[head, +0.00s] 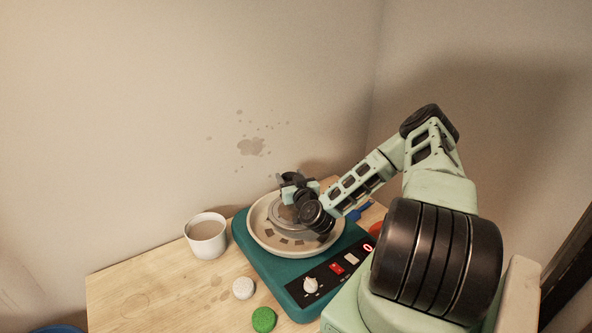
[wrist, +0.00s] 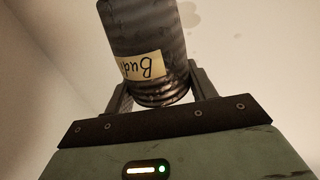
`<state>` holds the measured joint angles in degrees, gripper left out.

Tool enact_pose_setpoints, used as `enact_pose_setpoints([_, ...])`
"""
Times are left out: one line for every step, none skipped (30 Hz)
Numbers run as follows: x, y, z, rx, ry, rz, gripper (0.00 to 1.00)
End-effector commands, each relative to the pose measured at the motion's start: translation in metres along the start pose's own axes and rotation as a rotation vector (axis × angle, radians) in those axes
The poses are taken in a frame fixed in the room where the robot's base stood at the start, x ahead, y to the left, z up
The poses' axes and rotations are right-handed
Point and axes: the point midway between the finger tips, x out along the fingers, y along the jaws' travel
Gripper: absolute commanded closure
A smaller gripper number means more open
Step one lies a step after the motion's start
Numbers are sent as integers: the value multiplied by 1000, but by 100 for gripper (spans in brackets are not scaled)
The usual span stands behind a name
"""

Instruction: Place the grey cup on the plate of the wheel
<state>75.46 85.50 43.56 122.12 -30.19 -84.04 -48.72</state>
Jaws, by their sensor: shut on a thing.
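My gripper (wrist: 160,88) is shut on the grey cup (wrist: 140,30), a dark grey cylinder with a cream label, partly readable as "Bud", one finger on each side. In the head view my gripper (head: 296,185) is above the pottery wheel, over the back part of its plate (head: 285,229). The cup is mostly hidden there by the gripper and arm, so I cannot tell whether it touches the plate. The wheel has a teal base (head: 262,262), a pale round basin (head: 262,240), and a front panel with a red display.
A white cup (head: 206,238) with brown contents stands left of the wheel. A white round piece (head: 243,288) and a green round piece (head: 264,319) lie in front of it. A blue-handled tool (head: 362,209) lies at the right. The table's left part (head: 130,285) is clear.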

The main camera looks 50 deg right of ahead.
Motion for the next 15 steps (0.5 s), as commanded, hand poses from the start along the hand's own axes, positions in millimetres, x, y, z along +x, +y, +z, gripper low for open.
enact_pose_setpoints([5,10,-7,-1,2,19,72])
enact_pose_setpoints([8,14,-9,0,2,27,72])
enact_pose_setpoints([10,17,-12,0,2,36,72])
enact_pose_setpoints([11,20,-13,0,1,40,72])
enact_pose_setpoints([12,21,-13,0,1,44,72])
enact_pose_setpoints([13,22,-13,1,1,46,72])
enact_pose_setpoints([13,23,-12,1,0,47,72])
enact_pose_setpoints([13,23,-12,1,0,47,72])
enact_pose_setpoints([13,23,-10,2,0,47,72])
enact_pose_setpoints([13,23,-8,2,-1,47,72])
enact_pose_setpoints([13,23,-6,2,-1,47,72])
enact_pose_setpoints([13,23,-3,2,-1,47,72])
enact_pose_setpoints([12,23,0,2,-1,47,72])
enact_pose_setpoints([12,23,2,2,-2,47,72])
enact_pose_setpoints([12,23,6,2,-2,47,72])
